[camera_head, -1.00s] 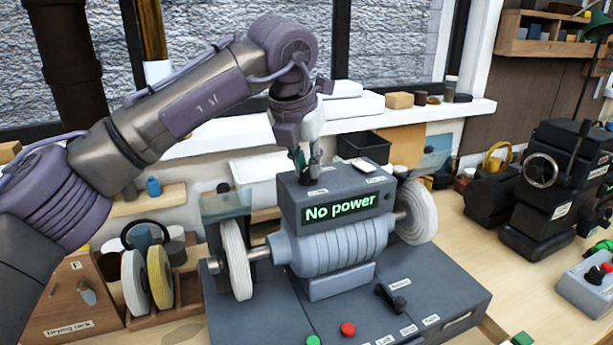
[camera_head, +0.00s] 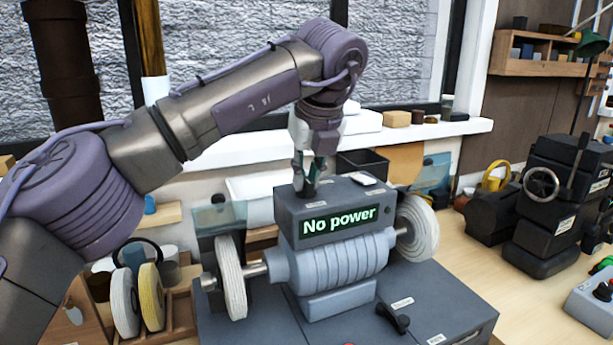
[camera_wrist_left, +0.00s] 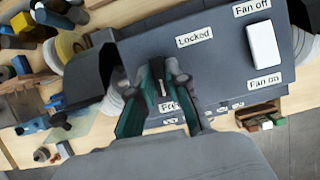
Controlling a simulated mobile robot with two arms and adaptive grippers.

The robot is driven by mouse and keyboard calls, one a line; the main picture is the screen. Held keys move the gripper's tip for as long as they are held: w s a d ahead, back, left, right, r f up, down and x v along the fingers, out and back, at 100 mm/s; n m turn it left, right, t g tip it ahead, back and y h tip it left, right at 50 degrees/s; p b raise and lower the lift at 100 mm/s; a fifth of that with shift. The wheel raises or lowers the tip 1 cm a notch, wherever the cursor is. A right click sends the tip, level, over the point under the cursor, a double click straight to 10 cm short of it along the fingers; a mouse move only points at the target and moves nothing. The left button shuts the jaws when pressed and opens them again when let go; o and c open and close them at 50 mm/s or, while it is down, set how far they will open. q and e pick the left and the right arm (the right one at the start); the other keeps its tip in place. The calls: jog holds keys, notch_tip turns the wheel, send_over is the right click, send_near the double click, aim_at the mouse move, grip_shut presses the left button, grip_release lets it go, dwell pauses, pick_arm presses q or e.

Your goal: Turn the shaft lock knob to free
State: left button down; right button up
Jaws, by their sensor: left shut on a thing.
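The grey grinder (camera_head: 335,262) has a box on top with a lit "No power" display (camera_head: 340,221). My left gripper (camera_head: 310,186) points down at the left part of the box's top. In the left wrist view its fingers (camera_wrist_left: 165,70) are shut on the small dark shaft lock knob (camera_wrist_left: 163,88), which is mostly hidden between them. A "Locked" label (camera_wrist_left: 194,37) lies beyond the fingertips, and a partly covered label (camera_wrist_left: 168,106) starting "Fr" lies on the near side. Which way the knob points is hard to tell. My right gripper is not in view.
A white fan switch (camera_wrist_left: 263,44) sits on the same box between "Fan off" and "Fan on" labels. White wheels (camera_head: 231,278) flank the grinder, with clear guards (camera_head: 219,217) above. A black machine with a handwheel (camera_head: 541,183) stands at right.

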pick_arm(q)
jog(key=shift+n, duration=0.3)
jog(key=c, duration=1.1)
grip_release()
jog(key=shift+c, duration=0.2)
jog(key=v, duration=1.2)
jog(key=shift+d+r, duration=0.1)
